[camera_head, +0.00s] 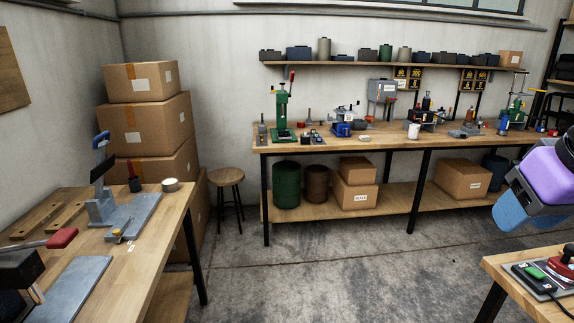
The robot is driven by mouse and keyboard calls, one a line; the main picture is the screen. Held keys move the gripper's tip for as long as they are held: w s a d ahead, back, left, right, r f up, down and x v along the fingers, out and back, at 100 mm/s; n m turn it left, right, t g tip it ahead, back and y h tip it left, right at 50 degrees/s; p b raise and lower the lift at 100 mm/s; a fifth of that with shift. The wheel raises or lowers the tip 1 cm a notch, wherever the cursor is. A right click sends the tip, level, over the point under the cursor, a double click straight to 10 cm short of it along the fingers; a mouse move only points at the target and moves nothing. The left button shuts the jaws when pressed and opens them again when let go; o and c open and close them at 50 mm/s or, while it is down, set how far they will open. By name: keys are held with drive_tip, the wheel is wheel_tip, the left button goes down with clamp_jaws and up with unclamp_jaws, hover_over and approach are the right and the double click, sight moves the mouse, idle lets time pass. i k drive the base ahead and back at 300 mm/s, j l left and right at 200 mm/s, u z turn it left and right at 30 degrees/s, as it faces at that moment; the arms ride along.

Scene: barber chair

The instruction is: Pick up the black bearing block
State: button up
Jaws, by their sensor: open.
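I cannot single out the black bearing block with certainty. A black block-like body (18,268) is cut off by the left edge at the lower left, near a red-tipped lever (62,238). Small dark parts (312,139) lie on the far workbench (345,148), too small to tell apart. A purple and blue part, which looks like a link of my arm, reaches in from the right edge, above the near right table (515,268). My gripper's fingers do not show.
The left workbench (165,230) carries a grey fixture (132,215) and a tape roll (170,185). Stacked cartons (150,125) and a stool (226,177) stand behind it. A control box with a green button (535,272) sits on the right table. The concrete floor between is clear.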

sight(305, 140)
drive_tip(key=i, duration=2.35)
drive_tip(key=i+j+z, duration=0.1)
drive_tip(key=i, duration=1.1)
drive_tip(key=i+j+z, duration=0.15)
drive_tip(key=i, duration=0.25)
drive_tip(key=i+z, duration=0.15)
drive_tip(key=i, duration=0.3)
